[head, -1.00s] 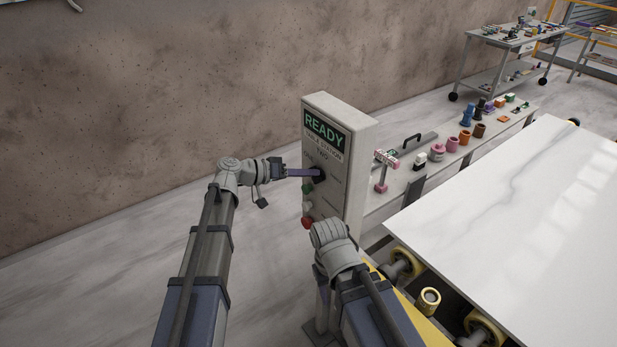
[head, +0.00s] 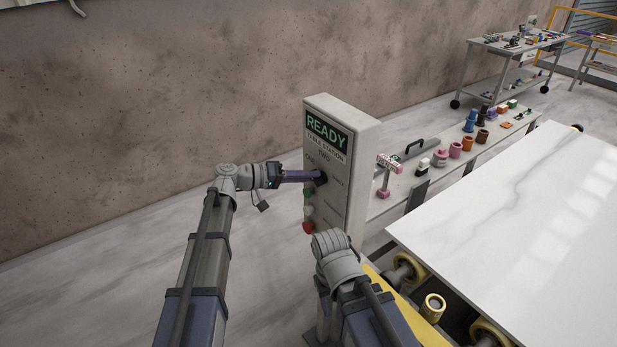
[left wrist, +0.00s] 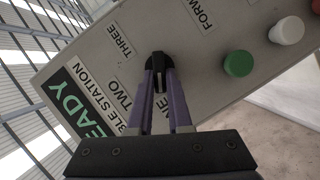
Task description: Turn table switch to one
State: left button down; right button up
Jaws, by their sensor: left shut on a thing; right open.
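The control box (head: 345,150) is a pale upright box with a green READY sign and stands left of the slab. Its black rotary switch (left wrist: 157,62) has labels ONE, TWO and THREE around it; the ONE label (left wrist: 166,112) is partly covered by my fingers. My left gripper (left wrist: 160,82) has its purple fingers shut on the switch knob. In the head view my left gripper (head: 314,176) reaches the box face from the left. I cannot tell which label the knob points to. My right gripper (head: 323,318) hangs low in front of the box, partly hidden by its wrist.
Green (left wrist: 238,63), white (left wrist: 287,31) and red (head: 308,227) buttons sit beside the switch. A white stone slab (head: 520,220) lies on rollers at right. A bench (head: 420,180) with several coloured tool bits stands behind. Bare floor (head: 120,250) is at left.

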pick_arm(q)
jog(key=c, duration=0.8)
grip_release()
jog(key=shift+c, duration=0.2)
jog(key=p+v, duration=0.1)
jog(key=v, duration=0.6)
jog(key=shift+a, duration=0.35)
jog(key=shift+s, duration=0.15)
